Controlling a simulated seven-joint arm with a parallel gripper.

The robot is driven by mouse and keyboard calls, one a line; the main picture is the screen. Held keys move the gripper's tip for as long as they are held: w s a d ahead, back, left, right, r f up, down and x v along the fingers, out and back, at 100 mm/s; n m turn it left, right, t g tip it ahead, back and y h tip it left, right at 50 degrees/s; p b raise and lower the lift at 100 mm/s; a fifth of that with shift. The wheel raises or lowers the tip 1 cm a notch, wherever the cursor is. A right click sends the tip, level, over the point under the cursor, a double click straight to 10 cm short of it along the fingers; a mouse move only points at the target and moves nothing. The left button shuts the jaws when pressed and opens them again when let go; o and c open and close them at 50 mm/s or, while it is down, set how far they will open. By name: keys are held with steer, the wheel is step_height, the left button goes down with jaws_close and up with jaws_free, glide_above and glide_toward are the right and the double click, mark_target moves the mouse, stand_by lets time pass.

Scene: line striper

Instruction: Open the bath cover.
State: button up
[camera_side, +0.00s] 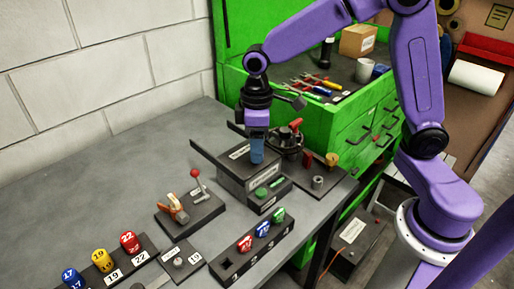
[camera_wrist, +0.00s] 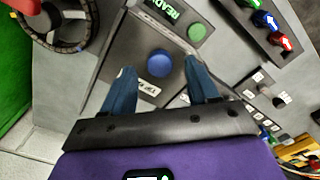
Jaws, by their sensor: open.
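The bath cover (camera_wrist: 138,58) is a flat grey plate with a label and a round blue knob (camera_wrist: 160,63) on top. It lies over a dark box (camera_side: 236,184) in the middle of the bench in the side view, and no opening into the box shows. My gripper (camera_side: 257,157) points down over the cover's right part. In the wrist view its two blue fingers (camera_wrist: 159,72) are apart, with the knob seen between their tips. In the side view the fingers hide the knob. I cannot tell whether they touch it.
A green button (camera_side: 261,192) with a READY plate is in front of the box. A handwheel (camera_side: 289,142) with a red knob stands close behind. A red-tipped lever (camera_side: 197,182) is left, and a rack of coloured pegs (camera_side: 262,238) is in front. Bare bench lies at left.

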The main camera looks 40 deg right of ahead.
steer(key=shift+f, duration=0.9)
jaws_close()
steer(key=w, duration=1)
steer(key=shift+w, duration=0.15)
steer(key=shift+r, duration=0.1)
jaws_free()
